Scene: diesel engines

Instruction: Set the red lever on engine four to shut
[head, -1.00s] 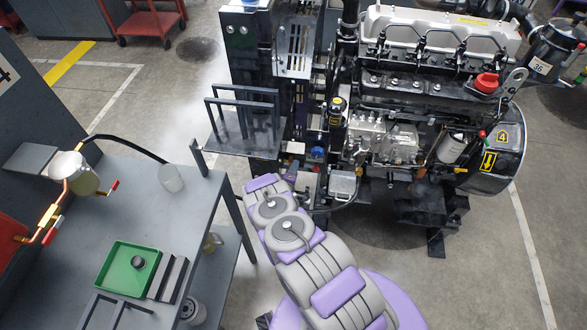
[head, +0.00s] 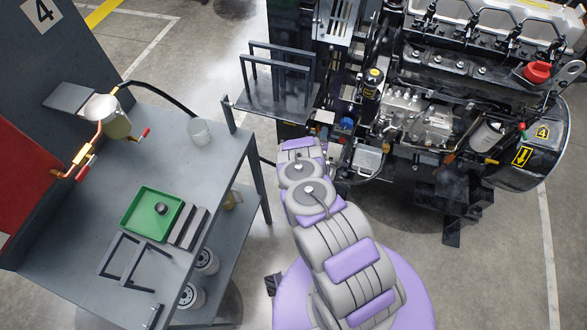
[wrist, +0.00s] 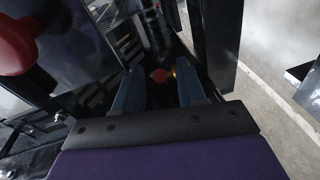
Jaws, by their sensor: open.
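Engine four (head: 480,60) stands at the upper right in the head view, with a yellow 4 plate on its right end. A small red-tipped part (head: 522,126) shows near that plate; I cannot tell whether it is the lever. In the wrist view, my gripper (wrist: 160,92) is open and empty, with two blue-grey fingers apart. A small red round thing (wrist: 160,75) shows beyond and between the fingertips, apart from them as far as I can see. A large blurred red thing (wrist: 15,45) is at the upper left. In the head view my fingertips are hidden.
A dark rack (head: 275,95) stands beside the engine. A dark post (wrist: 222,40) is close right of my gripper.

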